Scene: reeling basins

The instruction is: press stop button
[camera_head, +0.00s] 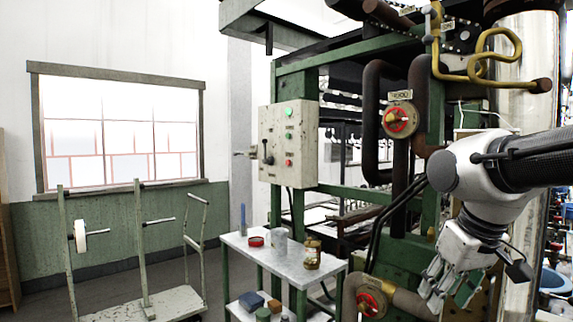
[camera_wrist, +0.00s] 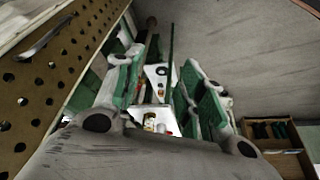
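A pale control box (camera_head: 270,148) is mounted on the green machine frame, left of centre in the head view. On its right face is a column of buttons, with a green button (camera_head: 288,112) at the top and a red button (camera_head: 289,163) at the bottom. Their labels are too small to read. A dark lever is on the box's left part. My gripper (camera_head: 450,291) hangs at the lower right, pointing down, well apart from the box. In the wrist view my gripper (camera_wrist: 160,80) has its fingers spread with nothing held between them. The control box cannot be made out there.
A white shelf table (camera_head: 325,266) with a jar (camera_head: 312,252) and cans stands below the box. A rack trolley (camera_head: 175,303) is at the left. Pipes with red-and-yellow valves (camera_head: 399,120) lie between my arm and the box.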

